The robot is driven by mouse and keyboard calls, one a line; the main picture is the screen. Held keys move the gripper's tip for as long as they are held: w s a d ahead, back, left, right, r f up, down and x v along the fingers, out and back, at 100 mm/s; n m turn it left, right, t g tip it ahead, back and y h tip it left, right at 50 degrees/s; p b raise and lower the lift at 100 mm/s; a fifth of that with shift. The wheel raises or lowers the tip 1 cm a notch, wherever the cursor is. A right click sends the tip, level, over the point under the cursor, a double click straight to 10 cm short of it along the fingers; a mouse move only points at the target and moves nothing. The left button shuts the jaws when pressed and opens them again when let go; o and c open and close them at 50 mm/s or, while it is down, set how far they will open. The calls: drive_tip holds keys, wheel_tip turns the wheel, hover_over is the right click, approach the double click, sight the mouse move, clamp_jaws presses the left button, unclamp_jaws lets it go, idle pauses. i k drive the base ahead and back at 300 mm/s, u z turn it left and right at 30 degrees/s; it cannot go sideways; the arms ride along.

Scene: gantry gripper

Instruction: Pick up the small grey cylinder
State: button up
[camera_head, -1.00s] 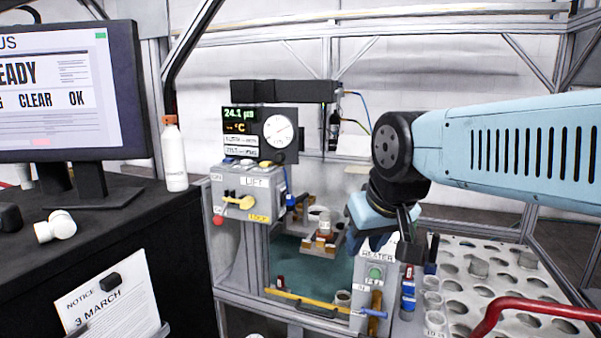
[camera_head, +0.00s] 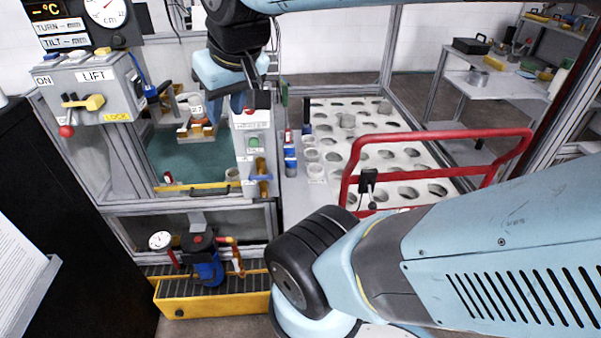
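Another pale grey cylindrical piece (camera_head: 195,103) is at the gantry fixture on the left; I cannot tell for certain which one the task names. My gripper (camera_head: 238,104) hangs from the blue arm at upper centre, in front of the fixture and left of the plate. It appears apart from both cylinders. Its fingers are small and overlap the background, so their opening is unclear.
A red rail (camera_head: 440,136) crosses over the plate's near right side. A control box with levers (camera_head: 95,88) stands left. A yellow tray (camera_head: 215,298) with a blue pump unit (camera_head: 208,272) lies low. Small cups (camera_head: 312,156) line the plate's left edge. A workbench (camera_head: 495,82) stands at the back right.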

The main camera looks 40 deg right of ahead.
sight(195, 103)
drive_tip(key=u, duration=1.4)
drive_tip(key=k, duration=0.85)
drive_tip(key=z, duration=1.15)
drive_tip(key=i, duration=1)
drive_tip(key=u, duration=0.1)
